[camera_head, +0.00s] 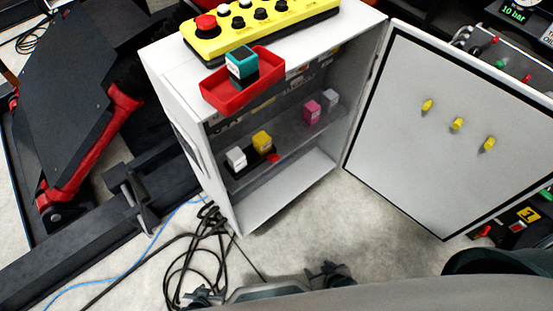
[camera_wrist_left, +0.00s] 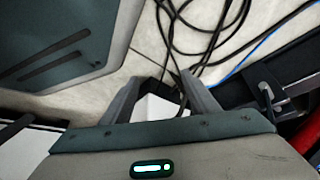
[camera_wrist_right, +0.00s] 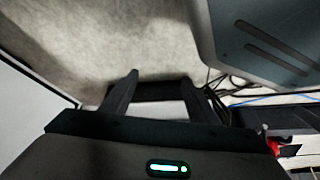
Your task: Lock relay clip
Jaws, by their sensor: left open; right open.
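The open white cabinet (camera_head: 285,205) stands in the middle of the head view. On its inner shelf are a white relay block (camera_head: 236,158), a yellow relay block (camera_head: 262,142) with a small red clip (camera_head: 273,158) at its base, a pink block (camera_head: 312,112) and a grey-white block (camera_head: 330,98). Whether the clip is locked cannot be told. My left gripper (camera_head: 204,297) and right gripper (camera_head: 328,272) are low in the head view, outside and apart from the cabinet. Both are open; the left fingers (camera_wrist_left: 160,95) also show in its wrist view, the right fingers (camera_wrist_right: 158,92) in its own.
The cabinet door (camera_head: 440,130) stands open to the right. Black cables (camera_head: 195,262) lie on the floor. The tilting positioner (camera_head: 75,90) is at left.

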